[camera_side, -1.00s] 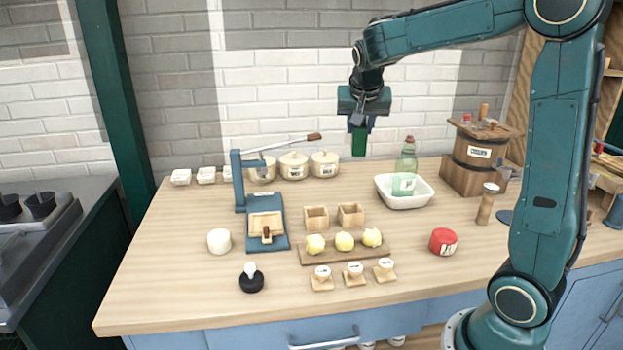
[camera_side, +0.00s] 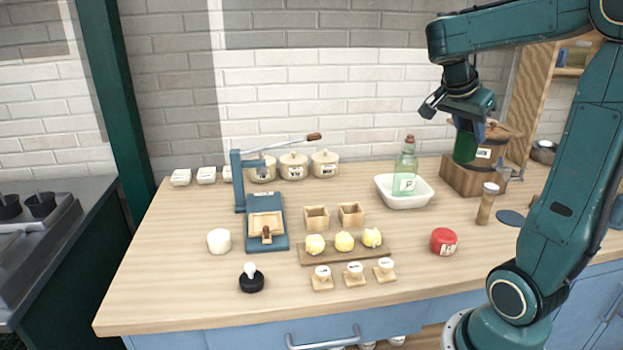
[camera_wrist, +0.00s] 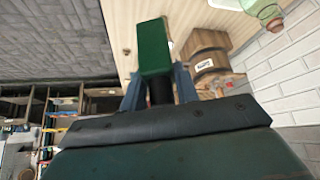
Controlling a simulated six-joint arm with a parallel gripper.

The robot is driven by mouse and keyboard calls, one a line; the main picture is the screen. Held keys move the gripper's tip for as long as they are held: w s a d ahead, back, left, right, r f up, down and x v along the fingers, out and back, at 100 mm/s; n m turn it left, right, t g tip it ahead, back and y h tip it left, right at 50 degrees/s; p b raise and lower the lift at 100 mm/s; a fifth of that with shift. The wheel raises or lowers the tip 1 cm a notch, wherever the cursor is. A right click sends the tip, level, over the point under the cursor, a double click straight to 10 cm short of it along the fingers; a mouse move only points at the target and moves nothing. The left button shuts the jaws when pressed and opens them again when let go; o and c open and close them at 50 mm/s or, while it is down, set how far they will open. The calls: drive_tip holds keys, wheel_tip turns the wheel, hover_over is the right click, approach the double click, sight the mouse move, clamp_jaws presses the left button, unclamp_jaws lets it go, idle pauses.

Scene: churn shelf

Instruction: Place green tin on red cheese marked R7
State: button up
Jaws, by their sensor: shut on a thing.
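The green tin (camera_side: 465,147) is held by my gripper (camera_side: 467,125) high above the counter, in front of the wooden churn at the right. In the wrist view the green tin (camera_wrist: 153,47) sticks out from between the two fingers of my gripper (camera_wrist: 160,88), which are shut on it. The red cheese (camera_side: 443,241) lies on the counter near the front right, below the held tin. It carries a pale label on its side, too small to read. Its top is clear.
A white bowl with a green bottle (camera_side: 405,170) stands left of the tin. The churn (camera_side: 490,165) is behind it, and a wooden mill (camera_side: 487,203) stands between churn and cheese. A board with yellow lumps (camera_side: 312,257) lies left of the cheese.

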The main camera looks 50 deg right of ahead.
wheel_tip(320, 180, down, 16)
idle(0.6)
drive_tip(key=shift+f, duration=0.2)
drive_tip(key=shift+f, duration=1.8)
drive_tip(key=shift+f, duration=0.15)
drive_tip(key=o, duration=1)
drive_tip(key=shift+r, duration=0.2)
drive_tip(key=v, duration=1.2)
drive_tip(key=shift+a, duration=0.1)
